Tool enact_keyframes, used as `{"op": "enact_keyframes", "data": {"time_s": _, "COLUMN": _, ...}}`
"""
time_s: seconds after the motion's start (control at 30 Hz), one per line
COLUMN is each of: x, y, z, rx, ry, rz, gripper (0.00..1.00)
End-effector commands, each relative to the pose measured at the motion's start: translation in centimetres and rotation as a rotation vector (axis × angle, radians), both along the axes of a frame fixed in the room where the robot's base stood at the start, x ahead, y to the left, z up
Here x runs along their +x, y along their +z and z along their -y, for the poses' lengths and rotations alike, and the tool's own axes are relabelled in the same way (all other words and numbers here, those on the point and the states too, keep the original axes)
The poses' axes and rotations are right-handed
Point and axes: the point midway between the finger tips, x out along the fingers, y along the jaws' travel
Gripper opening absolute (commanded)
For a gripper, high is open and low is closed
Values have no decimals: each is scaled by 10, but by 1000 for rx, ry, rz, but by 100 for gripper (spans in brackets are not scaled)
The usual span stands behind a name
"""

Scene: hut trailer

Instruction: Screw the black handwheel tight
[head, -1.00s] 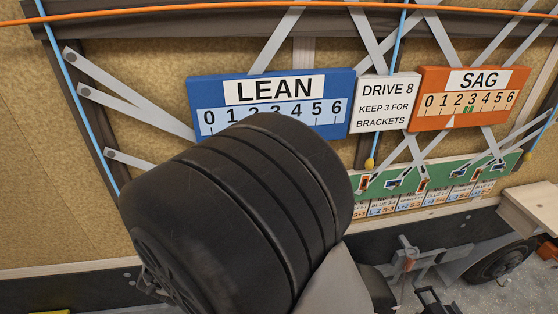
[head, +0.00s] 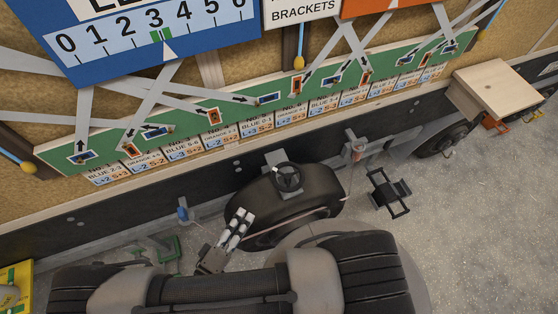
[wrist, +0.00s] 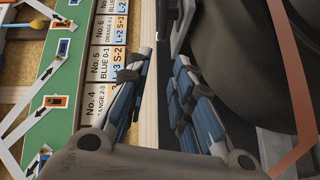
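The black handwheel (head: 288,178) is in the head view, on top of the dark rounded mudguard (head: 300,208) low against the wall. It looks unobstructed there, but how tight it is cannot be seen. My gripper (head: 245,217) is left of it and nearer to me, beside the mudguard's left side and apart from the wheel. In the wrist view my gripper (wrist: 161,62) has its two padded fingers spread with nothing held between them. A dark upright part shows just beyond the fingertips there; I cannot tell whether it belongs to the handwheel.
A green board (head: 215,117) with numbered labels runs along the wall above. The blue LEAN board (head: 110,45) has its pointer near 3. A black stand (head: 390,191) is on the floor right of the mudguard. A wooden box (head: 500,88) stands further right. Grey floor (head: 450,230) is clear.

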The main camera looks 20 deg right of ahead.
Motion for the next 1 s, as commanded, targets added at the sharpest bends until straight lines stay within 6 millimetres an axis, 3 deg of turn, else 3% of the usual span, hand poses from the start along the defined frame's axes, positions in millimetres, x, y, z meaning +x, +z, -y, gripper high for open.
{"op": "enact_keyframes", "data": {"time_s": 0.7, "x": 88, "y": -12, "z": 108, "rx": 0, "ry": -9, "rz": -2, "gripper": 22}}
{"op": "enact_keyframes", "data": {"time_s": 1.0, "x": 108, "y": -13, "z": 129, "rx": 2, "ry": -3, "rz": -1, "gripper": 22}}
